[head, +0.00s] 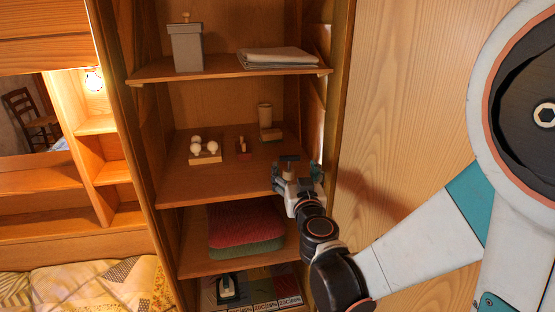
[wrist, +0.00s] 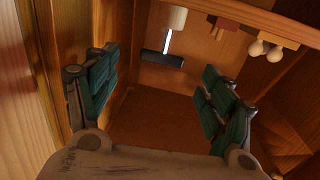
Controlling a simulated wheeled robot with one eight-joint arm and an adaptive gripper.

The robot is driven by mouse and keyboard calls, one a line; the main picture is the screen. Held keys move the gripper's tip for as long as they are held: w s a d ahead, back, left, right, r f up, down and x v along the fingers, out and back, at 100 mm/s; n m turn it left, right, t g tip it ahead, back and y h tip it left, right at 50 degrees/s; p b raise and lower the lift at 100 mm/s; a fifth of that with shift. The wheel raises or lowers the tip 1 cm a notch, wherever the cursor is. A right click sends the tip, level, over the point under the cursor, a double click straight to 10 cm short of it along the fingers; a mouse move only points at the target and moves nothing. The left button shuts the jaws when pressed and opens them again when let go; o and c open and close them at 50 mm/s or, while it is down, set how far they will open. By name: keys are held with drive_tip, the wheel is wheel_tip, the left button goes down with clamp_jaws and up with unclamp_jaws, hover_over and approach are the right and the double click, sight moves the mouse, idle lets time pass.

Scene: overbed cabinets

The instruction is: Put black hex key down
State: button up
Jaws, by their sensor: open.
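My gripper (head: 297,180) is at the front right of the cabinet's middle shelf (head: 215,178). In the wrist view its green-padded fingers (wrist: 160,80) are wide apart, with nothing clasped between them. In the head view a dark piece (head: 289,158) shows just above my gripper, probably the same thing. It seems apart from both fingers; whether it rests flat on the shelf is hard to tell.
A block with white balls (head: 205,153) and a small red item (head: 243,148) are to the left. A grey bin (head: 186,46) and folded cloth (head: 277,58) are above; cushions (head: 245,226) are below. The cabinet's right wall is close.

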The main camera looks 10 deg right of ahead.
sight(290, 158)
drive_tip(key=shift+w+d+r+b, duration=0.15)
drive_tip(key=shift+w+b, duration=0.3)
drive_tip(key=shift+w, duration=1.5)
drive_tip(key=shift+w+d+r+b, duration=0.1)
drive_tip(key=shift+w+b, duration=0.35)
drive_tip(key=shift+w, duration=1.45)
drive_tip(key=c, duration=1.2)
